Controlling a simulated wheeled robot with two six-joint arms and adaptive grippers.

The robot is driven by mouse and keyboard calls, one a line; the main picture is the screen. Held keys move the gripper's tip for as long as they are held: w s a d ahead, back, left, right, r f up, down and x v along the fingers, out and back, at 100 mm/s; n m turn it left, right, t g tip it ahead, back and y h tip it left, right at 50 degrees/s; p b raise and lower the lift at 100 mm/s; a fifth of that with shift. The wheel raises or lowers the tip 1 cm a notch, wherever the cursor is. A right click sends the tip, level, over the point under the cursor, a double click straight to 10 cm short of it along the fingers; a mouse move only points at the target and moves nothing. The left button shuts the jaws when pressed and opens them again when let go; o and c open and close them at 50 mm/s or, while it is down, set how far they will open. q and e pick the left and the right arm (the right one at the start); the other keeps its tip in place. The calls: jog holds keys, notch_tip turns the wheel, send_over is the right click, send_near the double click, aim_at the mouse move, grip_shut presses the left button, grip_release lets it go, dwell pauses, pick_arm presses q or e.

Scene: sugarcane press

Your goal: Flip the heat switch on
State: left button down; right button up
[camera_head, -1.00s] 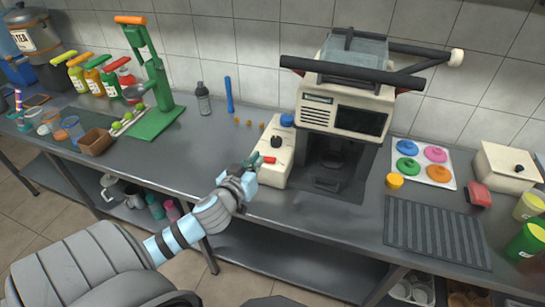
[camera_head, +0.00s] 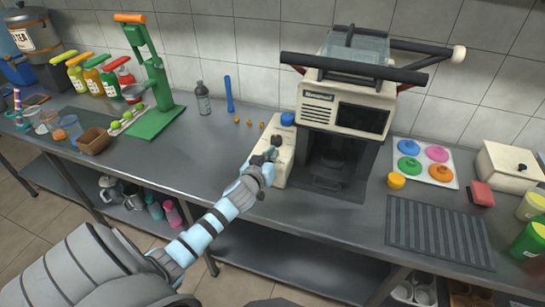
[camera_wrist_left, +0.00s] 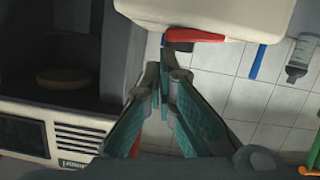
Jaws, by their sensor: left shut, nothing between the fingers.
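The press machine (camera_head: 345,112) stands at the back of the counter, with a beige control box (camera_head: 280,172) on its left side. A blue knob (camera_head: 287,118) is on top of the box's far end. A red lever (camera_wrist_left: 195,35) shows on the beige box (camera_wrist_left: 225,15) in the left wrist view; in the head view my gripper hides it. My left gripper (camera_head: 268,155) is over the box. In the wrist view its fingers (camera_wrist_left: 165,75) are shut and empty, with tips close to the red lever; I cannot tell whether they touch. My right gripper is not in view.
A green hand press (camera_head: 155,85) stands at left. A grey bottle (camera_head: 203,100) and a blue stick (camera_head: 229,95) are behind the arm. A tray of coloured lids (camera_head: 424,160) and a ribbed dark mat (camera_head: 437,232) lie right of the machine.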

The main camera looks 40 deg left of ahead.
pick_arm(q)
jog(key=shift+w+d+f+m+y+b, duration=0.1)
jog(key=shift+d+f+m+y+b, duration=0.2)
jog(key=shift+f+m, duration=0.2)
jog(key=shift+w+d+f+m+y+b, duration=0.1)
jog(key=shift+d+f+m+b, duration=0.1)
jog(key=shift+f+m+b, duration=0.25)
jog(key=r+p, duration=0.4)
jog(key=shift+w+d+r+p, duration=0.1)
jog(key=shift+d+r+p, duration=0.15)
jog(key=shift+r+p, duration=0.15)
jog(key=v, duration=1)
jog(key=shift+d, duration=0.25)
jog(key=shift+f, duration=0.1)
